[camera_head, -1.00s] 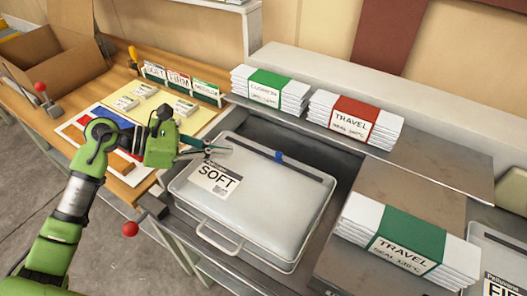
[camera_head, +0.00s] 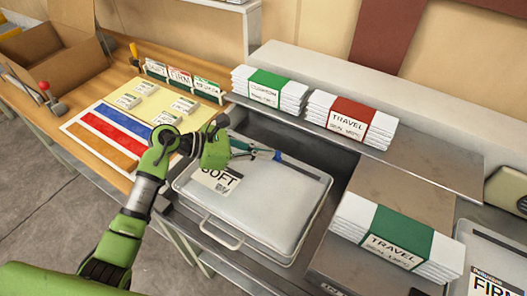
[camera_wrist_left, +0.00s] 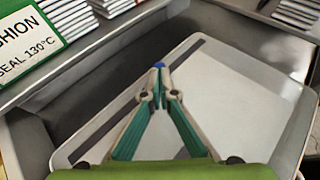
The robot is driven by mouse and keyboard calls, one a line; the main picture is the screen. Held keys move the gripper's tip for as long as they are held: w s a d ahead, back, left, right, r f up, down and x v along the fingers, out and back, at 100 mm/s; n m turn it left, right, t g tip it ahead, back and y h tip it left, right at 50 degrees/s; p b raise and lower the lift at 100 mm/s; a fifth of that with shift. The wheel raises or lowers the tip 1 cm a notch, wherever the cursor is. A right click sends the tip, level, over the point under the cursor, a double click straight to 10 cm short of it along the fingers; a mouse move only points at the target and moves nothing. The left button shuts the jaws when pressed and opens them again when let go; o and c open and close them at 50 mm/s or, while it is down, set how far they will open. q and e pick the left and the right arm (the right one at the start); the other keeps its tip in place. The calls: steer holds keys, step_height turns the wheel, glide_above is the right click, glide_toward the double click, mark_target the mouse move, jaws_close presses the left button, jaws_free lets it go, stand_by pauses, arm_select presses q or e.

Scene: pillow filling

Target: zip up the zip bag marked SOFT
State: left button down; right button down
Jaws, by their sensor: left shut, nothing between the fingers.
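The pale zip bag marked SOFT (camera_head: 270,205) lies flat in a grey recess. Its white label (camera_head: 220,179) is at its left, partly covered by my arm. A dark zip strip (camera_head: 306,170) runs along its far edge, and a small blue zip slider (camera_head: 278,156) sits partway along it. My left gripper (camera_head: 273,154) reaches over the bag from the left, fingertips shut and empty at the slider. In the left wrist view the fingertips (camera_wrist_left: 159,78) come together just short of the slider (camera_wrist_left: 158,64); whether they touch it is unclear. My right gripper is out of view.
Banded stacks marked CUSHION (camera_head: 268,88) and TRAVEL (camera_head: 348,122) stand on the ledge behind. Another TRAVEL stack (camera_head: 395,238) is at the right, beside a bag marked FIRM (camera_head: 485,262). A wooden table (camera_head: 130,88) with cards and an open box is at the left.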

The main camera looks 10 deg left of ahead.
mark_target(299, 180)
arm_select(q)
steer(key=s+d, duration=0.1)
steer(key=d, duration=0.2)
steer(key=s+d, duration=0.2)
steer(key=d, duration=0.2)
steer(key=s+d, duration=0.1)
steer(key=d, duration=0.2)
steer(key=shift+s+d, duration=0.15)
